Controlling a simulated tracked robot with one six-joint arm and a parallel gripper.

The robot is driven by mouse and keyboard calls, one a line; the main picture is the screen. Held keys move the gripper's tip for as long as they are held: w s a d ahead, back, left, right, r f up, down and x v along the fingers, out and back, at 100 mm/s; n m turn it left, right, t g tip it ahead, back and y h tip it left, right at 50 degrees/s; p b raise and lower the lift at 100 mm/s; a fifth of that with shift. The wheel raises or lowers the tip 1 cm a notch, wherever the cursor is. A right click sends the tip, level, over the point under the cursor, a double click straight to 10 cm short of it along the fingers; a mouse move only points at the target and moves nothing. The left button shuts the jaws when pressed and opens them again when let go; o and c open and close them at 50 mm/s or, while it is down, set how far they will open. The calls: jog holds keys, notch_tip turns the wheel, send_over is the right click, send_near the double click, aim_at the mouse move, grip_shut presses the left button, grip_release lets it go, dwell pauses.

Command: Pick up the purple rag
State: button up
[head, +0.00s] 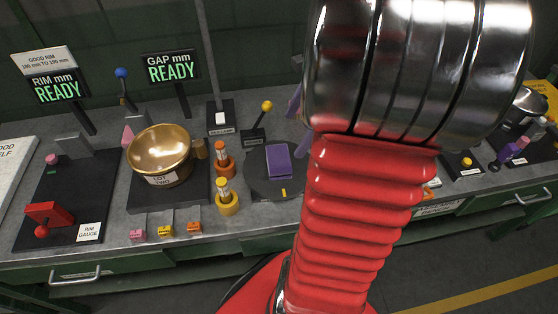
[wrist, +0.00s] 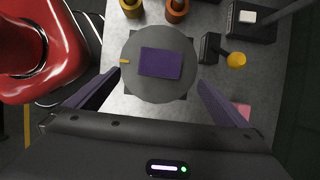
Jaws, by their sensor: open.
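The purple rag (head: 279,164) is a flat folded rectangle lying on a dark grey round disc (head: 262,187) on the bench. In the wrist view the rag (wrist: 160,63) is fully visible near the middle of the disc (wrist: 158,92). My gripper (wrist: 150,92) is open and empty, with one purple-dark finger on each side of the disc in that view. The rag lies between and beyond the fingertips, not touched by them. In the head view my arm hides most of the gripper.
A brass pot (head: 160,154) stands left of the disc. Orange (head: 222,160) and yellow (head: 227,198) bottle-like pieces stand between them. A yellow-knobbed lever (head: 266,106) stands behind the disc. A red clamp (head: 47,217) is at far left.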

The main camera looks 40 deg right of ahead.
aim_at(280, 157)
jog(key=x, duration=0.7)
jog(key=shift+f, duration=0.25)
jog(key=shift+x, duration=2.6)
jog(key=shift+c, duration=0.5)
jog(key=c, duration=1)
